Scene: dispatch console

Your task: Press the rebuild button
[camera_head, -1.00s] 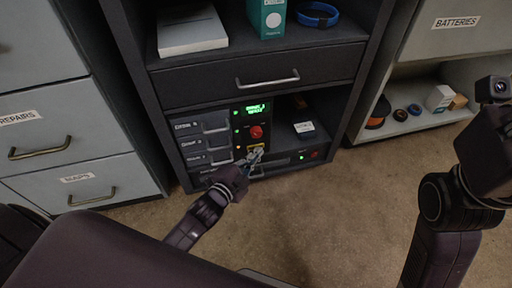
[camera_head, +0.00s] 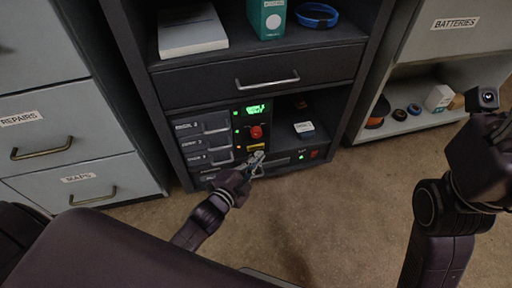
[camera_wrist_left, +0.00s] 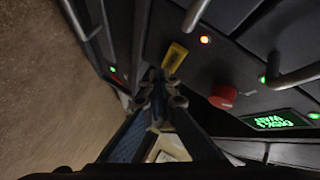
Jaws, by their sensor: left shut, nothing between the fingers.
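A red round button (camera_head: 257,132) sits on the dark console panel below a small green-lit display (camera_head: 256,109). The red button also shows in the left wrist view (camera_wrist_left: 222,96). A yellow label (camera_head: 256,147) is just below it, and shows in the left wrist view (camera_wrist_left: 174,58). I cannot read which control is named rebuild. My left gripper (camera_head: 257,156) is shut and empty, with its tips just below the yellow label. In the left wrist view its fingertips (camera_wrist_left: 159,82) are beside the label and apart from the red button. I cannot tell whether they touch the panel.
Small drawers with handles (camera_head: 217,127) are left of the panel. An open shelf with a small box (camera_head: 304,127) is to its right. A drawer handle (camera_head: 268,79) projects above. My right arm is at the right edge, its fingers out of frame. Bare floor (camera_head: 310,215) lies in front.

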